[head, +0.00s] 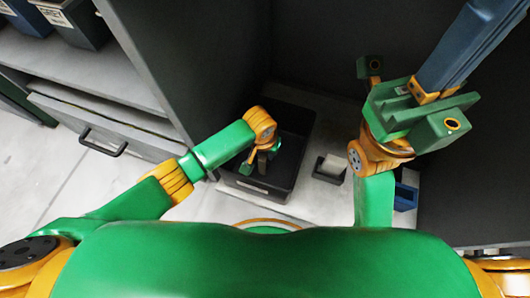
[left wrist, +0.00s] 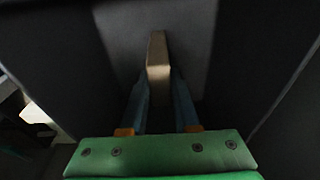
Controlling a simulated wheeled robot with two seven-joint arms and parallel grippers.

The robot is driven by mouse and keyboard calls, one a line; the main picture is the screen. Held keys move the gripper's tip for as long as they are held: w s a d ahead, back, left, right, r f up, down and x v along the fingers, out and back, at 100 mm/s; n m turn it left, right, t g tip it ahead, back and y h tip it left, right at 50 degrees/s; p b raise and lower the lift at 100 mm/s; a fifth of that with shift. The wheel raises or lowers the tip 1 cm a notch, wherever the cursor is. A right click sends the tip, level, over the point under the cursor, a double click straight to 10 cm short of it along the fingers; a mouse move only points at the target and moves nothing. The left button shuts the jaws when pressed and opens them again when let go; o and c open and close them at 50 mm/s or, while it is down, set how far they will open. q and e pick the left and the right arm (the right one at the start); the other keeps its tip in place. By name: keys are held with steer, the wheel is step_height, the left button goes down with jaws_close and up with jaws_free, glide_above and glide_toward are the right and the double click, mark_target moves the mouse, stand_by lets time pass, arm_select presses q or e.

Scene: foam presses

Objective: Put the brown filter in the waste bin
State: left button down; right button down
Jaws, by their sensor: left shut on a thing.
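The brown filter (left wrist: 158,52) is a tan block standing between the two blue fingers of my left gripper (left wrist: 160,82), which is shut on it. In the head view my left gripper (head: 262,162) reaches down into the dark waste bin (head: 257,188), and the filter is hidden there. The left wrist view shows dark walls on both sides and a grey surface below the filter. I cannot tell whether the filter touches that surface. My right gripper (head: 465,45) is raised at the upper right, far from the bin; its finger gap is unclear.
A small dark holder with a pale block (head: 330,168) stands right of the bin. A blue box (head: 405,196) is farther right. A dark cabinet panel rises just left of the bin, with a shelf, a drawer handle (head: 103,143) and dark bins (head: 75,22) beyond.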

arm_select(q)
steer(key=shift+f, duration=0.15)
steer(key=c, duration=0.7)
jaws_free()
steer(key=shift+o, duration=0.2)
